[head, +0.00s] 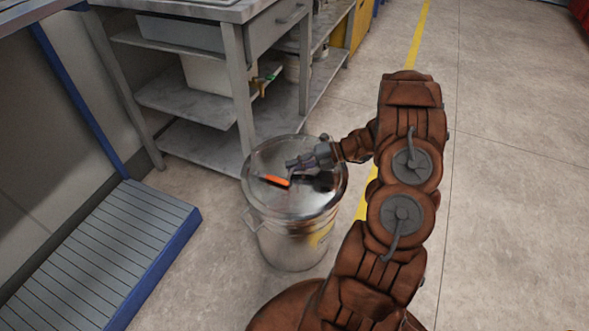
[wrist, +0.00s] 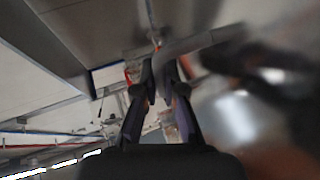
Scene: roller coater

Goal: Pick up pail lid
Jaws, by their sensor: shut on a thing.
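A shiny round metal pail lid (head: 318,202) covers the top of a metal pail (head: 285,245) on the floor. I cannot tell whether the lid rests on the rim or is slightly raised. My gripper (head: 292,165) reaches in from the right, low over the middle of the lid, and is shut on the lid's handle. In the wrist view my two fingers (wrist: 163,72) close at a grey handle bar (wrist: 200,42), with the blurred, reflective lid (wrist: 237,118) to the right. The exact contact is small and partly hidden by the fingers.
A grey metal workbench (head: 205,152) with shelves and bins stands close behind the pail. A ribbed platform with a blue edge (head: 165,255) lies to the left. The floor (head: 520,180) on the right is clear, with a yellow line (head: 416,45).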

